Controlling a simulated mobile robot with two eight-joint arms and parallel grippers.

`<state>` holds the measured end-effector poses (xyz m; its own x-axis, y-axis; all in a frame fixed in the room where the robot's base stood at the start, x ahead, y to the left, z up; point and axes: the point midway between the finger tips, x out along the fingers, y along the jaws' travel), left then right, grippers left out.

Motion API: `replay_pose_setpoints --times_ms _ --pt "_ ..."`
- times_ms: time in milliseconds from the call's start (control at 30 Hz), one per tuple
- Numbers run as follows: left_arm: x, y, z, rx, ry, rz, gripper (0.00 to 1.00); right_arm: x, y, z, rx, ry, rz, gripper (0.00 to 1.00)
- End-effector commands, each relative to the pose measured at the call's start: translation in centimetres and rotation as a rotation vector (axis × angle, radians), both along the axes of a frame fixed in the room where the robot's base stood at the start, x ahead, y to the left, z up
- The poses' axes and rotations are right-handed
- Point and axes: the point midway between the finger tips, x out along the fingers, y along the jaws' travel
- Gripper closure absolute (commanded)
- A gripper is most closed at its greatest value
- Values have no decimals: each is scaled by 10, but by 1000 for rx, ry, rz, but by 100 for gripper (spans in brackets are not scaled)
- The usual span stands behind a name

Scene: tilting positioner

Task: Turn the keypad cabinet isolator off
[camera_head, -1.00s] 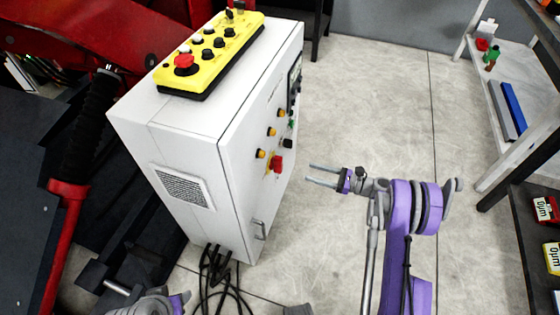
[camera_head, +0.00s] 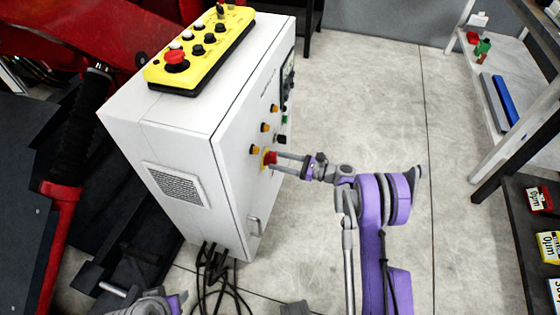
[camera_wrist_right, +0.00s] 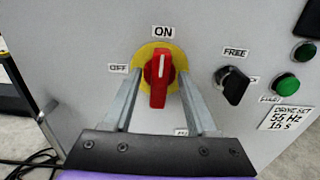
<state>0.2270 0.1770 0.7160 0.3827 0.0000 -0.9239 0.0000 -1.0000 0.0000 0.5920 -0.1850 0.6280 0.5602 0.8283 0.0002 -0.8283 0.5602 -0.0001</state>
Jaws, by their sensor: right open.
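The white keypad cabinet (camera_head: 237,160) stands left of centre in the head view. Its isolator is a red rotary handle (camera_wrist_right: 159,80) on a yellow round plate (camera_wrist_right: 148,54) in the right wrist view, upright with its white mark toward the ON label (camera_wrist_right: 163,32). The OFF label (camera_wrist_right: 118,69) is to its left. The red handle also shows in the head view (camera_head: 270,157). My right gripper (camera_head: 274,161) is open, its fingers on either side of the handle; I cannot tell whether they touch it. My left gripper (camera_head: 176,299) shows only partly at the bottom edge.
A black selector knob (camera_wrist_right: 233,84) labelled FREE and green buttons (camera_wrist_right: 285,82) sit right of the isolator. Orange buttons (camera_head: 265,127) are on the same face. A yellow pendant (camera_head: 200,50) with a red button lies on the cabinet top. Open floor (camera_head: 375,105) lies to the right.

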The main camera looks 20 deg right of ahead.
Motion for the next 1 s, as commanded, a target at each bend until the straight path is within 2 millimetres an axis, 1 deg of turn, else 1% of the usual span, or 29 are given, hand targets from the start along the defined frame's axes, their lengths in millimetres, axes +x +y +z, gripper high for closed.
replay_pose_setpoints --times_ms 33,333,367,767,1000 --pt "0 0 0 0 0 0 50 0 0 0 0 0 0 44" --pt "0 0 0 0 0 0 50 0 0 0 0 0 0 98" --pt "0 0 0 0 0 0 50 0 0 0 0 0 0 100" --pt "0 0 -2 0 1 0 50 0 0 -1 -15 -22 1 100" --pt "1 0 -8 0 3 0 50 -1 0 -2 -82 -121 1 100"
